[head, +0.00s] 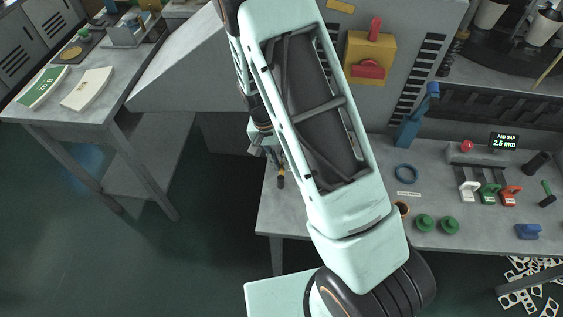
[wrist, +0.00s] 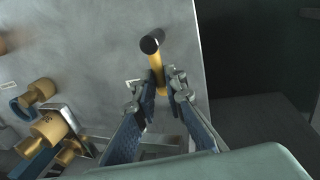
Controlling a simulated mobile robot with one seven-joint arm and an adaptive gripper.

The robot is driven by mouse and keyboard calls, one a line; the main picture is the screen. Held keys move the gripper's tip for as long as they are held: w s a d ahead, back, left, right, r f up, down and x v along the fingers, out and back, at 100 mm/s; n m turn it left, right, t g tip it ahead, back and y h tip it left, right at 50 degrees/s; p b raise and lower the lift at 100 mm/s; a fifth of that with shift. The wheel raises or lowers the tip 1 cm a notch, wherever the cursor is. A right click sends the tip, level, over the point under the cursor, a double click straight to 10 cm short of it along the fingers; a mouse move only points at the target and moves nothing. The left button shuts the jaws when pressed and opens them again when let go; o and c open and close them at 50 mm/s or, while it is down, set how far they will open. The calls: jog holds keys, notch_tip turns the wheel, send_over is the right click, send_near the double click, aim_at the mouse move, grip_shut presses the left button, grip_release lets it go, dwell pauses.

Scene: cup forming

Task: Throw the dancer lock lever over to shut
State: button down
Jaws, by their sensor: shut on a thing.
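A yellow bar with a black round end (wrist: 155,55), which looks like the dancer lock lever, stands out over the grey bench in the wrist view. My gripper (wrist: 160,84) is closed around its yellow shaft, one finger on each side. The black end sticks out beyond the fingertips. The lever's foot is hidden by the fingers. In the head view, my gripper (head: 268,148) is small and partly behind my arm, at the bench's left end. A yellow and black piece (head: 281,178) shows just below it there.
Brass rollers (wrist: 48,126) and a blue bar (wrist: 32,164) sit left of my gripper in the wrist view. The grey bench (head: 345,225) also carries a blue ring (head: 406,173), green knobs (head: 437,224) and small coloured levers (head: 488,190).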

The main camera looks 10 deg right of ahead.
dwell(0.4)
jog(key=c, duration=2)
grip_release()
jog(key=r, duration=0.4)
jog(key=a+r, duration=0.1)
jog(key=r, duration=0.3)
jog(key=a+r, duration=0.1)
jog(key=r, duration=0.2)
jog(key=shift+w+a+r, duration=0.15)
jog(key=shift+w+r, duration=0.2)
jog(key=shift+r, duration=0.05)
